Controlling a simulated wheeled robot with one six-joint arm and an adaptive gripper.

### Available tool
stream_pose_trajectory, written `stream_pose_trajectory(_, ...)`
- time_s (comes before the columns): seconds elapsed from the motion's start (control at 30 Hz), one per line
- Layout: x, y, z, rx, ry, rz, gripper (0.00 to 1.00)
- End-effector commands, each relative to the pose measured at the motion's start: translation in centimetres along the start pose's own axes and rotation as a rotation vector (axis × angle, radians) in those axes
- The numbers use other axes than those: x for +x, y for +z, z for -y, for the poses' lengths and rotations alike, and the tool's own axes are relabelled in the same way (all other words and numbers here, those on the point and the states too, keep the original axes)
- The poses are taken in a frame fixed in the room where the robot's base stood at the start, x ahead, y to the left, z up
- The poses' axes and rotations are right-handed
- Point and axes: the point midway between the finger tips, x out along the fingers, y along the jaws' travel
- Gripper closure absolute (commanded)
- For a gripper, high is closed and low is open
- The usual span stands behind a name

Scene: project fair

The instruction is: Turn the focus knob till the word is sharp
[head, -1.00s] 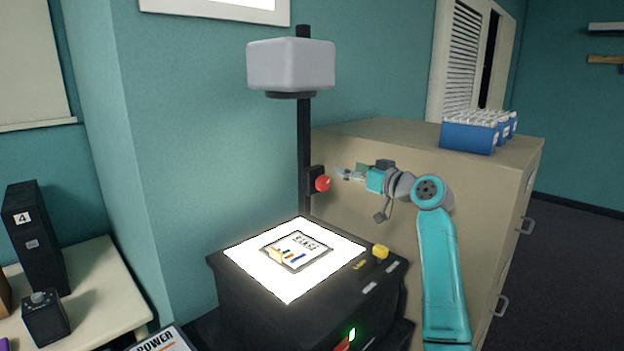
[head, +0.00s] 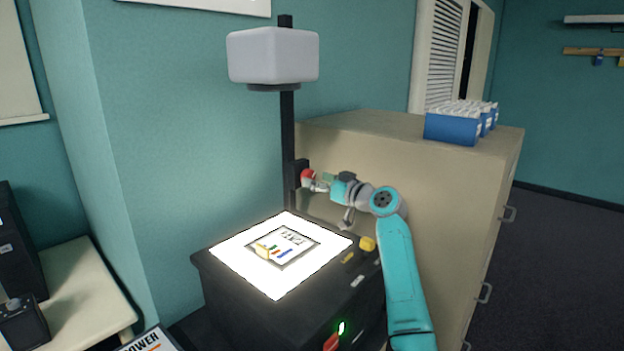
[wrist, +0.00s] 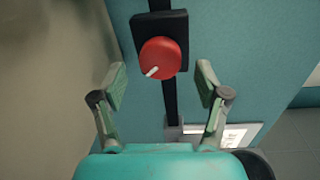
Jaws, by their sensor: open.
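The red focus knob (head: 307,178) sits on a black block on the projector's post. In the wrist view the knob (wrist: 160,58) faces me, with a white pointer line aimed to the lower left. My gripper (head: 319,183) is at the knob in the head view. In the wrist view my open gripper (wrist: 160,82) has one finger to each side, with the knob between and just beyond the fingertips; I see no contact. The overhead projector's lit stage (head: 283,288) carries a framed transparency (head: 297,257) with small marks and coloured bars. The projected word is not in view.
The grey projector head (head: 273,55) is above on the black post (head: 288,130). A yellow knob (head: 367,243) is at the stage's right corner. A beige cabinet (head: 440,230) stands close behind my arm, with blue boxes (head: 452,129) on top. A side table (head: 85,290) is at left.

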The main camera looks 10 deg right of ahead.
Motion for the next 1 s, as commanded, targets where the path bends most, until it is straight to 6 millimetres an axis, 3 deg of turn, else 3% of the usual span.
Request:
stream_pose_trajectory(0.2, 2.1, 0.0, 0.1, 0.000, -0.001, 0.000, 0.26)
stream_pose_trajectory(0.57, 2.5, 0.0, 0.0, -0.001, -0.001, 0.000, 0.26)
stream_pose_trajectory(0.8, 2.5, 0.0, 0.1, -0.001, -0.001, 0.000, 0.83)
stream_pose_trajectory(1.0, 2.5, 0.0, 0.0, 0.022, -0.001, 0.002, 0.86)
